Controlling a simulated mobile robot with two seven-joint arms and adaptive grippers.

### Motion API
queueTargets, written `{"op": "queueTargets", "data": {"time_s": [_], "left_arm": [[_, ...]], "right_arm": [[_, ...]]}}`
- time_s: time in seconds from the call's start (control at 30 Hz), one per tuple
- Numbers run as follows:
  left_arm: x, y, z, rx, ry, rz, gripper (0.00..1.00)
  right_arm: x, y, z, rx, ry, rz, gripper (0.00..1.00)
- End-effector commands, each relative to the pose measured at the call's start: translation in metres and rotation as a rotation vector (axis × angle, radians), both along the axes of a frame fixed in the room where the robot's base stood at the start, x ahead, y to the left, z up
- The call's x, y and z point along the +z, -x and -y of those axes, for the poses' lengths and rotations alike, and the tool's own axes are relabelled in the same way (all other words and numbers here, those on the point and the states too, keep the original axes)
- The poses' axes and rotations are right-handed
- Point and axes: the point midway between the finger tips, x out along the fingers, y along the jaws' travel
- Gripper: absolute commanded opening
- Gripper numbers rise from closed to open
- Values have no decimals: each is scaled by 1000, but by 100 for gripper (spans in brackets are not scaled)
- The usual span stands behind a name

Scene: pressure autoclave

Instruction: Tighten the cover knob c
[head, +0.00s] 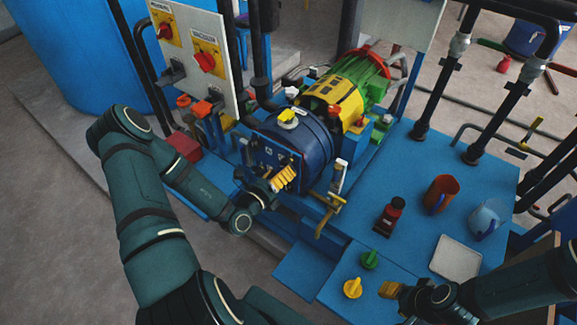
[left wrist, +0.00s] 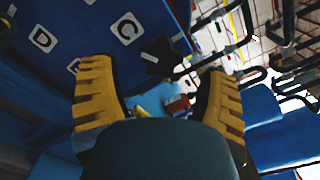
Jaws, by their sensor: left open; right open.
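The dark blue cover (head: 264,151) of the autoclave faces my left arm in the head view. In the left wrist view the cover (left wrist: 60,18) carries white labels with the letters D and C. A dark lobed knob (left wrist: 160,57) stands beside the C label (left wrist: 127,27); how tight it is cannot be seen. My left gripper (head: 286,179) is open in front of the cover's lower right part. Its yellow fingers (left wrist: 158,72) stand apart on both sides of the knob in that view; contact is not visible. My right gripper (head: 388,290) is open at the platform's front right, near the yellow knob-shaped piece.
A yellow piece (head: 352,288) and a green piece (head: 369,259) lie on the blue platform (head: 405,225). A brass-coloured valve pipe (head: 328,212) is close right of my left gripper.

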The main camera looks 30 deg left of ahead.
Motion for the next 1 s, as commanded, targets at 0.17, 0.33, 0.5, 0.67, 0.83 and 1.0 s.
{"op": "queueTargets", "data": {"time_s": [0.17,0.33,0.5,0.67,0.83,1.0], "left_arm": [[0,-25,3,-1,-1,2,75],[0,-35,3,-1,-1,0,75],[0,-37,3,-1,0,0,75],[0,-36,3,-1,0,0,69],[0,-36,3,-1,0,-1,9],[0,-36,3,-1,0,0,6]], "right_arm": [[-3,1,0,2,0,-2,47],[-4,2,0,2,0,-3,47],[-4,2,0,2,0,-3,47],[-4,2,0,2,0,-3,47],[-4,2,0,2,0,-3,47],[-4,2,0,2,0,-3,47]]}}
